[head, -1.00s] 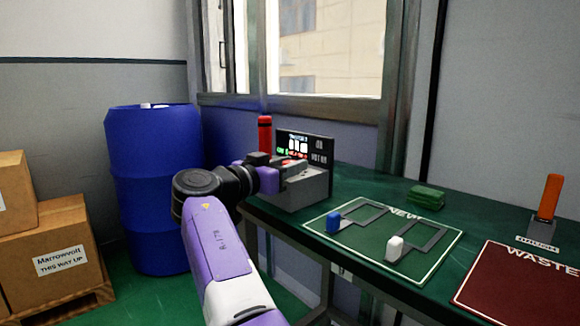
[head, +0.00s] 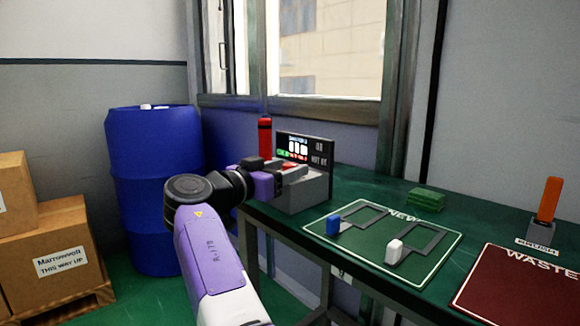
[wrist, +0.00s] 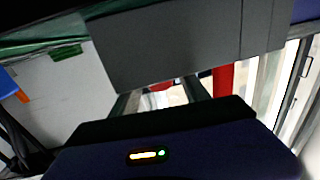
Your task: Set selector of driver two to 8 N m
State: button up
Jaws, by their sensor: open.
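A grey box-shaped unit (head: 308,189) stands at the back of the green bench, with a dark display panel (head: 318,152) behind it. The panel shows white digits and coloured text, too small to read surely. A red part shows on top of the unit beside my gripper (head: 286,166). My gripper is open at the unit's left side, near its top. In the wrist view, the grey unit (wrist: 165,45) fills the upper middle, and a red part (wrist: 160,87) shows between my two fingers. I cannot make out the selector or its setting, nor whether the fingers touch anything.
A red cylinder (head: 265,138) stands behind the gripper. A blue barrel (head: 150,190) stands left.

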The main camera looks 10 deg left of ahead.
jog(key=shift+p+v, duration=0.85)
jog(key=shift+v, duration=2.3)
